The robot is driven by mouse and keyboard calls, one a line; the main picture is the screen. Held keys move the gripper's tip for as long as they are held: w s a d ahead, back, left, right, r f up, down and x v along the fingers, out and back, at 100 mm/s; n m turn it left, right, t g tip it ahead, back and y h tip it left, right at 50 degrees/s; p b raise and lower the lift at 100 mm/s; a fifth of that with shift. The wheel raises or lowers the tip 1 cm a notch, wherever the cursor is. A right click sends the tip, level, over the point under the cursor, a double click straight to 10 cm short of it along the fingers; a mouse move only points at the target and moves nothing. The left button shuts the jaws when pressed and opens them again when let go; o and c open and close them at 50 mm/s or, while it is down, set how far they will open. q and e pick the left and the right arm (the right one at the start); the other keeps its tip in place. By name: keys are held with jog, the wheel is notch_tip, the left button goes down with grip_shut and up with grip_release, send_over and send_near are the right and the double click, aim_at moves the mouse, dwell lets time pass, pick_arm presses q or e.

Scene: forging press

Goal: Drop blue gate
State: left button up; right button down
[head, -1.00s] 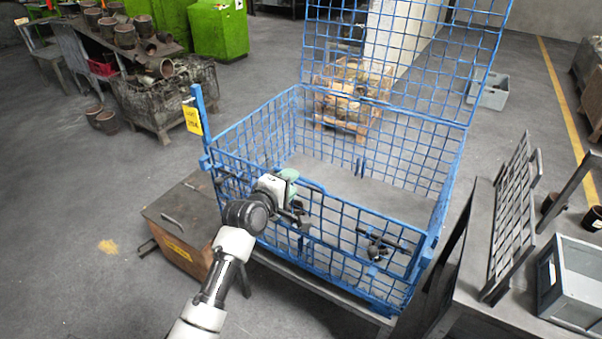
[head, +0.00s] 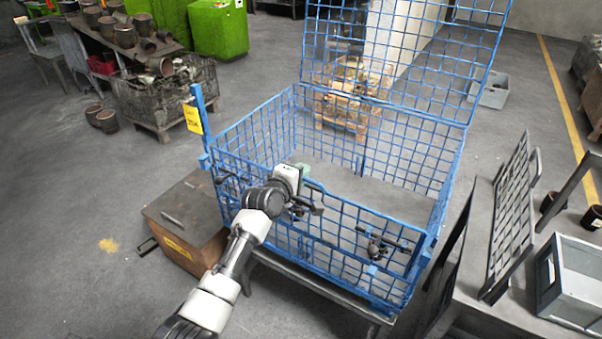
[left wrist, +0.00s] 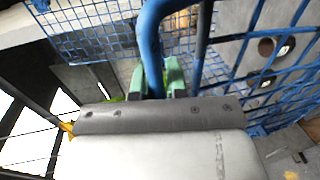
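The blue gate (head: 330,240) is the mesh front panel of a blue wire cage (head: 398,130). It stands upright at the cage's near side. My left gripper (head: 306,174) is at the gate's top edge, left of its middle. In the left wrist view, the green fingertips (left wrist: 157,80) lie on both sides of a curved blue bar (left wrist: 151,45) and appear closed on it. The exact contact is partly hidden by the gripper body. A dark latch-like fitting (head: 378,245) is on the right part of the gate. My right gripper is out of view.
The cage's mesh lid (head: 408,60) stands raised at the back. A wooden box (head: 185,220) stands left of the cage. A grey table at right holds a metal rack (head: 510,220) and a grey crate (head: 578,285). Floor at the front left is open.

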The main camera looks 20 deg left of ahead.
pick_arm(q)
grip_shut()
jog(key=shift+f, duration=0.1)
